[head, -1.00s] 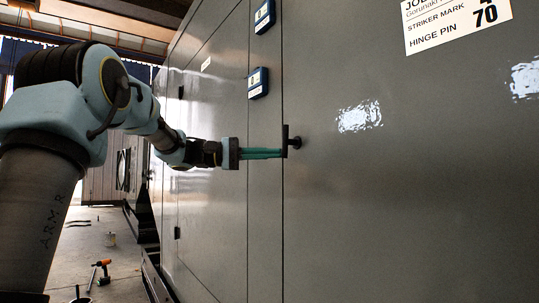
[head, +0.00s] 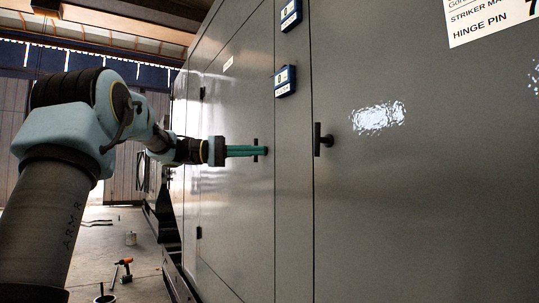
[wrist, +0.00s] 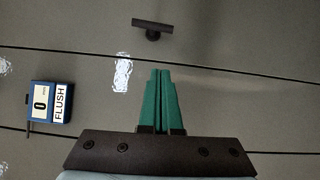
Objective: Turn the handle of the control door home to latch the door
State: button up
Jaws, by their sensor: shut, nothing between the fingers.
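A dark T-shaped handle (head: 318,139) stands out from the right-hand grey door (head: 420,200), its bar upright. In the wrist view the same handle (wrist: 152,24) lies beyond my fingertips, its bar running across the picture. My gripper (head: 266,151) is shut and empty, its green fingers left of this handle and apart from it. The fingers (wrist: 160,72) are pressed together in the wrist view. A second dark handle (head: 256,142) on the left door is partly hidden behind the fingers. I cannot tell from a label which door is the control door.
Two blue gauges sit on the strip between the doors; the lower gauge (head: 285,81) reads 0 and FLUSH in the wrist view (wrist: 50,102). A white label (head: 490,20) is at upper right.

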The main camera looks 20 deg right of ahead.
aim_at(315, 134)
jog(key=shift+o, duration=0.7)
jog(key=shift+a+r, duration=0.1)
jog(key=shift+a, duration=0.1)
jog(key=o, duration=0.6)
jog(key=s+d+r+n+t+p, duration=0.2)
jog(key=s+d+n+p, duration=0.2)
jog(key=n, duration=0.6)
jog(key=shift+s+r+t, duration=0.35)
jog(key=shift+s+t, duration=0.05)
jog(key=shift+s, duration=0.5)
jog(key=s+n+t, duration=0.1)
jog(key=n, duration=0.2)
jog(key=s+n+t+p, duration=0.1)
jog(key=n, duration=0.2)
jog(key=s+r+n+t+h+p, duration=0.1)
jog(key=n, duration=0.1)
jog(key=shift+s+a+n, duration=0.35)
jog(key=shift+n, duration=0.05)
jog(key=d+n+p, duration=0.1)
jog(key=d, duration=0.2)
jog(key=d+n+p, duration=0.1)
jog(key=d, duration=0.2)
jog(key=d+t+p, duration=0.1)
jog(key=d, duration=0.3)
jog(key=shift+s+d+f+n, duration=0.1)
jog(key=shift+s+n, duration=0.25)
jog(key=shift+n, duration=0.05)
grip_shut()
